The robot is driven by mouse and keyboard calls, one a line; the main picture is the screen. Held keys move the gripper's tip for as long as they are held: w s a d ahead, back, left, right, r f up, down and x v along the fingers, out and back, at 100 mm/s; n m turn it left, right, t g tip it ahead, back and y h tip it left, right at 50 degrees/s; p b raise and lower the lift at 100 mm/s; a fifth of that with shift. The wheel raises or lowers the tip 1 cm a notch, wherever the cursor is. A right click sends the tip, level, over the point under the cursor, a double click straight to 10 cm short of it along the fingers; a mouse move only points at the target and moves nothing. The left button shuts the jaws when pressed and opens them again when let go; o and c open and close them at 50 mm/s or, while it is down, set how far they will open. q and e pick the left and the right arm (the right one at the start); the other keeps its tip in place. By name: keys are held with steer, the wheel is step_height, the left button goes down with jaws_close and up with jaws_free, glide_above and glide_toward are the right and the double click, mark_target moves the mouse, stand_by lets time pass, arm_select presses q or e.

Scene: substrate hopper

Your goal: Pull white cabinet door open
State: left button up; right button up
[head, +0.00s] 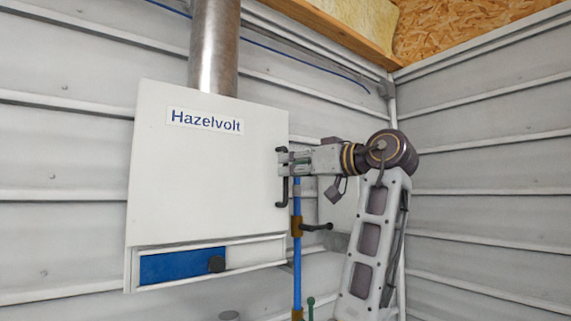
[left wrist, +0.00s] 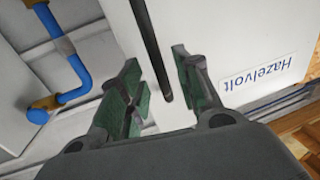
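The white cabinet door (head: 200,165) with a "Hazelvolt" label faces me in the head view and looks shut. Its dark vertical bar handle (head: 282,192) is at the right edge. My left gripper (head: 284,162) is at the handle's upper part, its fingers pointing left. In the left wrist view, the handle (left wrist: 151,48) runs between the two parted fingers of the left gripper (left wrist: 160,88), with a gap visible on both sides. The door (left wrist: 225,35) fills the area behind. The gripper's fingers partly hide the handle in the head view. My right gripper is not in view.
A blue pipe (head: 297,270) with brass fittings and a dark lever (head: 316,227) runs vertically just right of the door. A metal flue (head: 213,50) rises above the cabinet. A blue panel with a dark knob (head: 216,264) is below the door. Ribbed walls stand behind.

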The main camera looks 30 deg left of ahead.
mark_target(285, 199)
arm_select(q)
steer(key=shift+w+a+p, duration=0.15)
steer(key=shift+a, duration=0.6)
steer(key=shift+w+a+p, duration=0.15)
steer(key=shift+a, duration=0.6)
jaws_close()
